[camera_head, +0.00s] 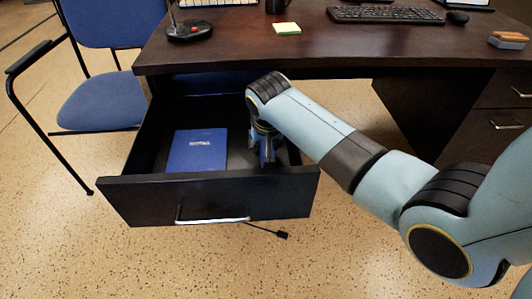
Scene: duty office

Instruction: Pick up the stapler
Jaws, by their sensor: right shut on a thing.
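The desk drawer (208,197) is pulled open below the desktop. My right gripper (266,160) points down into the right part of the drawer, with my right arm reaching in from the right. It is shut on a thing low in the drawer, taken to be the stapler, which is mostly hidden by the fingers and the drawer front. A blue booklet (198,151) lies flat in the drawer to the left of the gripper. My left gripper is not in view.
The dark desktop (230,51) overhangs the drawer's back. On it are yellow notes (287,29), a keyboard (386,14), a mouse (457,17) and a small orange-and-grey object (507,40). A blue chair (100,101) stands left. A black cable end (268,231) shows below the drawer.

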